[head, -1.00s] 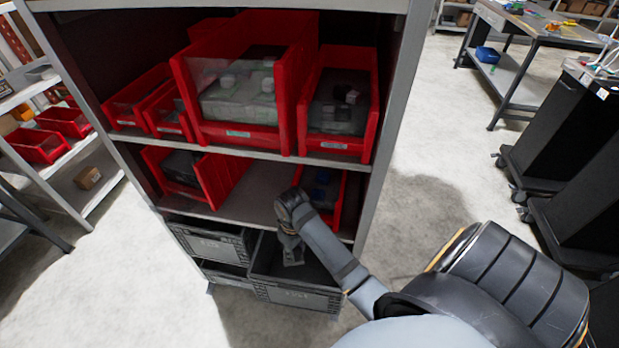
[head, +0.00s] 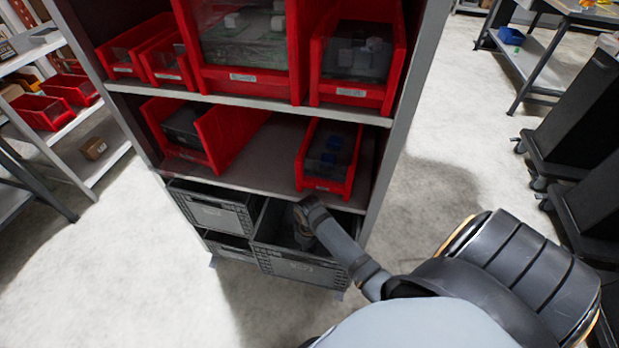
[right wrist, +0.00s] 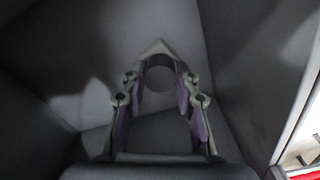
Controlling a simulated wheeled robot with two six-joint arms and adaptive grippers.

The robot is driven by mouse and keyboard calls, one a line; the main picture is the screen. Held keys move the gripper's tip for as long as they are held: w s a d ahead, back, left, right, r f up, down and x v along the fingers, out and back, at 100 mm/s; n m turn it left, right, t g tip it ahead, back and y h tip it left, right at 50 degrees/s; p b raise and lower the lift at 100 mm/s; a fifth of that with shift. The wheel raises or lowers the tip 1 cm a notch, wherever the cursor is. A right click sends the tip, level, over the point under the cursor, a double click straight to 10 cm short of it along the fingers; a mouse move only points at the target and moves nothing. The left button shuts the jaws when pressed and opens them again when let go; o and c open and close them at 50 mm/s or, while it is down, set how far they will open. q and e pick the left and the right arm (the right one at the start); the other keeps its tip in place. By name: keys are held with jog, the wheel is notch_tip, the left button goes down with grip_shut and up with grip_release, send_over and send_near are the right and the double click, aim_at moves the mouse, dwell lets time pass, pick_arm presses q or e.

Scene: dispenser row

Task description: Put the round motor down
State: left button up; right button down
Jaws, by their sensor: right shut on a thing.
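My right gripper (head: 304,240) reaches down into the open grey crate (head: 300,268) at the lower right of the shelf unit. In the right wrist view, the gripper (right wrist: 161,82) is shut on the round motor (right wrist: 161,72), a dark grey round shape between the fingertips. Grey crate walls surround it there. The motor is hidden in the head view by my arm and the crate. I cannot tell whether it touches the crate floor. My left gripper is not in view.
Another grey crate (head: 212,216) stands to the left. Above are red bins, one with blue parts (head: 326,186) and one with a dark block (head: 161,151). The shelf board (head: 255,158) between them is bare. The shelf unit's right upright (head: 392,137) stands close to my arm.

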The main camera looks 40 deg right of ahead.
notch_tip(320, 180, down, 4)
jog(key=shift+r+b, duration=0.1)
jog(key=shift+b, duration=0.5)
jog(key=shift+f, duration=0.45)
jog(key=c, duration=1)
grip_release()
jog(key=shift+f, duration=0.1)
notch_tip(320, 180, up, 12)
jog(key=p, duration=0.3)
